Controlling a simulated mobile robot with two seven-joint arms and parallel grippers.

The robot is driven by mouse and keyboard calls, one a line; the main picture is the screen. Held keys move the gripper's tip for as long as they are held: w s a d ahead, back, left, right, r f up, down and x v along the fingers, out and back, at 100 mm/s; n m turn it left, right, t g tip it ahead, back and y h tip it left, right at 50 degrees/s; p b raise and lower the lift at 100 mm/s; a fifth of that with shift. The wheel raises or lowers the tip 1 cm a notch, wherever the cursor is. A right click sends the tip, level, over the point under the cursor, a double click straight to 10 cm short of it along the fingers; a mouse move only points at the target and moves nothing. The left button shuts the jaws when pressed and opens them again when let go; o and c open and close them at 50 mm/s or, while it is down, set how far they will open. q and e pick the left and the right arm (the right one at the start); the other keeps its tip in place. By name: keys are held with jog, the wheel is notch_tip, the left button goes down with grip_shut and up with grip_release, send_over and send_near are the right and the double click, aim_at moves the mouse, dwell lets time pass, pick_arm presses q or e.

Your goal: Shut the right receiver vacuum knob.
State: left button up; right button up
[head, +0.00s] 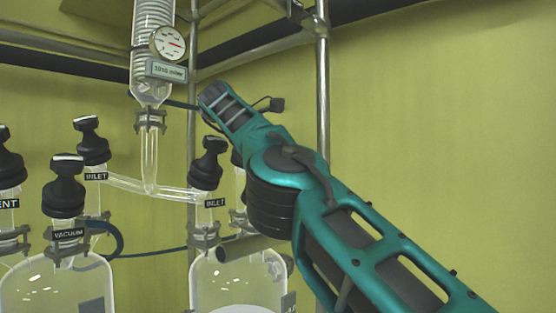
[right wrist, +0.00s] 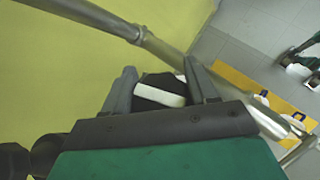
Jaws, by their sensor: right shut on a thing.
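In the right wrist view, my right gripper (right wrist: 159,80) is shut on a black knob (right wrist: 158,92) with a white bar across its top. The knob sits between the two fingers. In the head view my right arm (head: 285,180) reaches in from the lower right, and its forearm hides the gripper and most of that knob. The right receiver (head: 238,280) is a clear glass vessel below the arm. Its inlet knob (head: 211,155) stands upright just left of the arm. The held knob's label is hidden. My left gripper is not in view.
The left receiver (head: 50,290) carries black knobs, including one labelled VACUUM (head: 67,185). A glass condenser with a dial gauge (head: 168,43) hangs above. Metal posts (head: 323,90) stand behind. The yellow wall at right is clear.

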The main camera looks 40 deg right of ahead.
jog(key=shift+f, duration=0.1)
dwell(0.4)
jog(key=o, duration=1)
jog(key=shift+c, duration=0.2)
